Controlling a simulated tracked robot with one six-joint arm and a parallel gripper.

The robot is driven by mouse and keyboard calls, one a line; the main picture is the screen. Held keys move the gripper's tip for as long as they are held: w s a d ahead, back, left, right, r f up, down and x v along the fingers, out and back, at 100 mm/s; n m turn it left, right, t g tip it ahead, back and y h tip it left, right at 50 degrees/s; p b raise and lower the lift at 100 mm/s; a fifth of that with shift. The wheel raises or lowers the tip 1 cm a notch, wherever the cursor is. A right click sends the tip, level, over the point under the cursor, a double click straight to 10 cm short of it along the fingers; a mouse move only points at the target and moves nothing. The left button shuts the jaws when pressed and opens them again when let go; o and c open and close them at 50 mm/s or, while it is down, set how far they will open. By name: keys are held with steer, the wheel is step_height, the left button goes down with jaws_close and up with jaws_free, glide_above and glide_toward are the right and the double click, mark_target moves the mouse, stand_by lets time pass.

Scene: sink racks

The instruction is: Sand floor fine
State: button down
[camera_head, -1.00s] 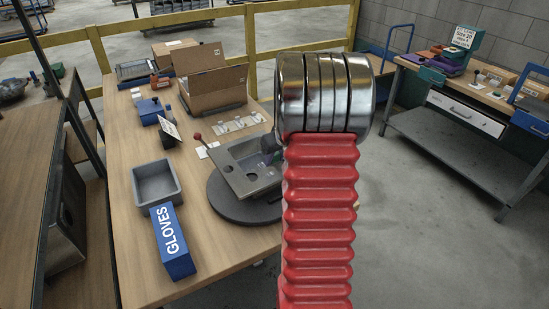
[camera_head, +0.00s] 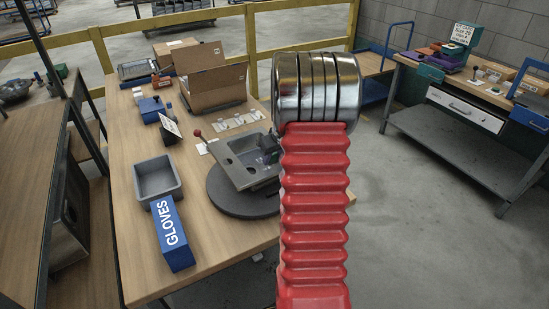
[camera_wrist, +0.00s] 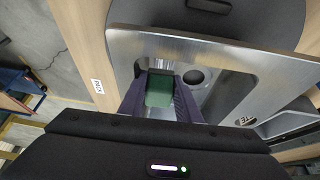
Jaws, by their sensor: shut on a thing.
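A steel sink (camera_head: 235,160) sits tilted on a dark round turntable (camera_head: 225,198) on the wooden bench. In the wrist view the sink (camera_wrist: 125,42) fills much of the middle, with a round drain hole (camera_wrist: 196,77) in its basin. My gripper (camera_wrist: 160,96) has dark purple fingers, shut on a green block (camera_wrist: 159,90). The block is over or in the basin, just left of the drain hole; I cannot tell whether it touches the floor. In the head view my red arm hides part of the sink's right side, and the green block cannot be made out.
A grey tray (camera_head: 137,180) and a blue gloves box (camera_head: 171,234) stand left of the turntable. A red-knobbed lever (camera_head: 197,133) rises at the sink's back left. White clips (camera_head: 238,122) and an open cardboard box (camera_head: 212,87) are behind. Clear floor lies right of the bench.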

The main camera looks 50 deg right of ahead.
steer(key=f, duration=0.3)
steer(key=shift+s+a+f, duration=0.1)
steer(key=shift+s+a, duration=0.2)
steer(key=shift+a, duration=0.1)
steer(key=shift+w+d+f+g, duration=0.15)
steer(key=shift+w+f, duration=0.15)
steer(key=shift+w, duration=0.2)
steer(key=shift+w+d+f+g, duration=0.15)
steer(key=shift+w+f, duration=0.15)
steer(key=shift+w, duration=0.15)
steer(key=shift+r, duration=0.55)
steer(key=shift+w+d+r, duration=0.2)
steer(key=shift+w+d, duration=0.05)
steer(key=shift+w, duration=0.2)
steer(key=shift+w+d+r, duration=0.15)
steer(key=shift+w+d, duration=0.05)
steer(key=shift+w, duration=0.6)
steer(key=shift+w, duration=0.1)
steer(key=shift+w+d+r, duration=0.15)
steer(key=shift+w+d, duration=0.1)
steer(key=shift+w, duration=0.65)
steer(key=shift+w+d+r, duration=0.1)
steer(key=shift+w+d, duration=0.1)
steer(key=shift+w, duration=0.7)
steer(key=shift+s+r, duration=0.1)
steer(key=shift+r, duration=0.05)
